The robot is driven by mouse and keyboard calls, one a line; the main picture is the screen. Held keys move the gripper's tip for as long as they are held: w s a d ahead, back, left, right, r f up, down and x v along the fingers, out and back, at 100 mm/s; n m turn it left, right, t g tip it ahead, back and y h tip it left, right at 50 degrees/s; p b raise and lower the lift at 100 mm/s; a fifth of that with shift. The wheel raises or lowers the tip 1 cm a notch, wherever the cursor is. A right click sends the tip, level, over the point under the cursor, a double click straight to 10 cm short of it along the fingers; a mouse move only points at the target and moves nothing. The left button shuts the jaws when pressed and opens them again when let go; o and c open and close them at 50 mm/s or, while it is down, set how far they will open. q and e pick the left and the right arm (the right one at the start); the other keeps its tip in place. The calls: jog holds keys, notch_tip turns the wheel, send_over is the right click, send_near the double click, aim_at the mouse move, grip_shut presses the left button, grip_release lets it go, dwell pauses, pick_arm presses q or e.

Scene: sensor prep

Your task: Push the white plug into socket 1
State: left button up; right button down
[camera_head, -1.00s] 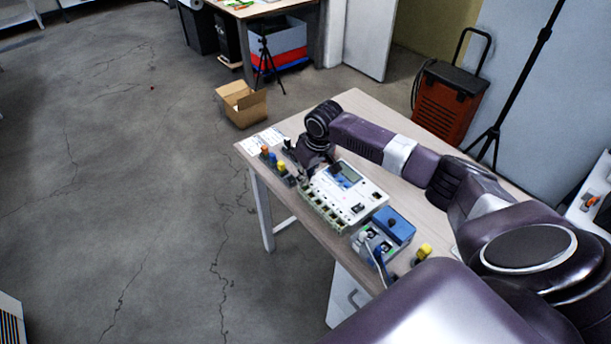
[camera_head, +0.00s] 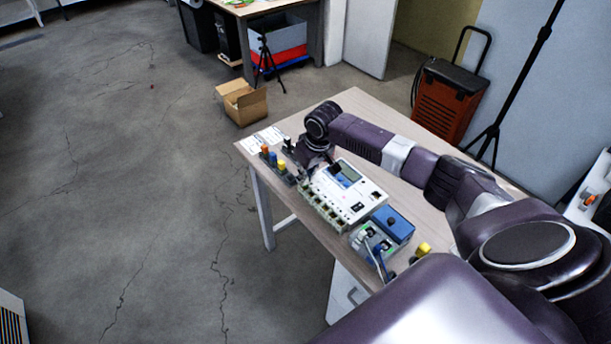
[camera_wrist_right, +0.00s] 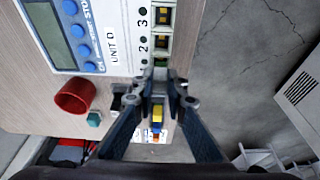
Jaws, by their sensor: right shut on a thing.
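The white unit (camera_head: 358,205) with a grey screen lies on the wooden table, its row of sockets along the edge facing left. In the right wrist view, the sockets marked 3 (camera_wrist_right: 162,16) and 2 (camera_wrist_right: 162,43) show clear. Socket 1 (camera_wrist_right: 161,63) is mostly covered by my fingertips. My right gripper (camera_wrist_right: 158,84) is shut on a small pale piece, the white plug as far as it shows, right at socket 1. The fingers hide most of the plug, so its depth in the socket cannot be told. My left gripper is out of view.
A rack with orange, yellow and blue-topped plugs (camera_head: 281,166) stands beyond the unit. A blue box (camera_head: 394,224) and a yellow-topped piece (camera_head: 423,249) stand at its near end. A red cylinder (camera_wrist_right: 75,97) is near the unit. My right arm spans the table's right side.

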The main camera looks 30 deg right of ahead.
jog(key=shift+f+p, duration=0.3)
jog(key=shift+p, duration=0.15)
dwell(1.0)
jog(key=shift+f+p, duration=0.4)
jog(key=shift+f, duration=0.1)
dwell(1.1)
jog(key=c, duration=1.7)
grip_release()
notch_tip(320, 180, up, 7)
jog(key=p, duration=0.7)
jog(key=shift+r+p, duration=0.1)
jog(key=shift+p, duration=0.2)
